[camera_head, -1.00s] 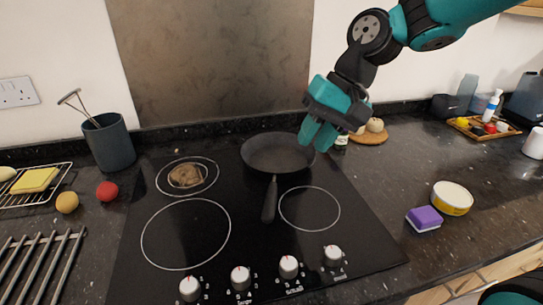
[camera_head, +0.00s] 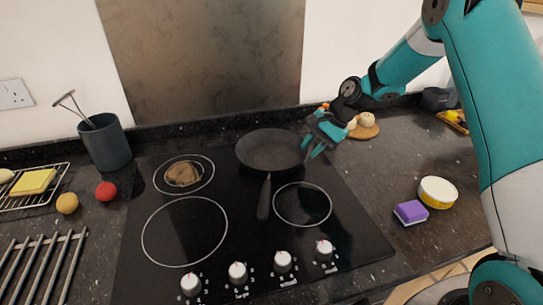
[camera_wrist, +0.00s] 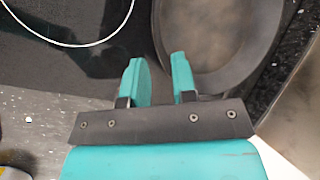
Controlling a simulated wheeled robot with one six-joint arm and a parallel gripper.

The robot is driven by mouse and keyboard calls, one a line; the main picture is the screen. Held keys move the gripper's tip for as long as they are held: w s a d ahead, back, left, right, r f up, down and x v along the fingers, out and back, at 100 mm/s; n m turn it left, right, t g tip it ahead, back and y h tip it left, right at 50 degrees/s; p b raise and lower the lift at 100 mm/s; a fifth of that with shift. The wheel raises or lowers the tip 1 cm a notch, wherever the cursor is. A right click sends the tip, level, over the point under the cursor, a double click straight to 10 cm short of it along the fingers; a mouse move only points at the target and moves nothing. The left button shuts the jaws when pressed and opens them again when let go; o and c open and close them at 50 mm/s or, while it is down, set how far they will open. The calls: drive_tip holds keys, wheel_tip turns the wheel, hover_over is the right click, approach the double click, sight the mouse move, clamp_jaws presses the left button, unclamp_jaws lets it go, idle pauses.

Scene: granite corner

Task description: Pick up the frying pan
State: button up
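The dark frying pan (camera_head: 270,150) sits on the back right of the black cooktop. Its handle (camera_head: 264,198) points toward the front, beside the front right ring. My gripper (camera_head: 312,150) is at the right side of the pan, by its rim, with its fingers pointing down. In the wrist view the pan (camera_wrist: 215,50) fills the upper right, and my two teal fingertips (camera_wrist: 156,62) stand apart with nothing between them. The right finger overlaps the pan's rim in that view; I cannot tell whether it touches. The handle is not visible in the wrist view.
A brown lump (camera_head: 183,174) lies on the back left ring. A purple sponge (camera_head: 410,212) and a yellow-and-white tub (camera_head: 437,192) are right of the cooktop. A board with pale round items (camera_head: 364,128) is behind my gripper. A utensil pot (camera_head: 105,143) stands at left.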

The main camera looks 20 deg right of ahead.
sight(300, 161)
drive_tip(key=shift+p+x, duration=1.05)
drive_tip(key=shift+x, duration=2.35)
drive_tip(key=shift+s, duration=0.1)
drive_tip(key=shift+r, duration=0.1)
clamp_jaws()
